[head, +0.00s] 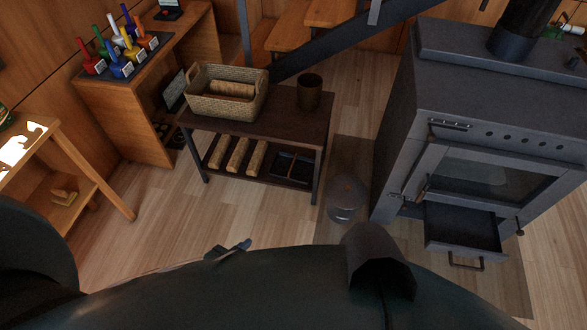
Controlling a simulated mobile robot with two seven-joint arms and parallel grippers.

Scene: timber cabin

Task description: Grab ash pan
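The ash pan appears to be the dark open-topped drawer (462,240) pulled out of the low front of the black stove (485,130) at the right. It looks empty, and a bar handle (467,264) is on its front. My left gripper (232,250) shows only as a small part over the dark rim of my own body at the bottom. It is well to the left of the pan and apart from it. Whether its fingers are open or shut is hidden. My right gripper is not in view.
A grey lidded bucket (346,200) stands on the floor left of the stove. A dark bench (285,115) holds a wicker basket (227,92), a brown pot (309,92) and logs (238,155) below. Wooden floor (165,225) is clear at the left.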

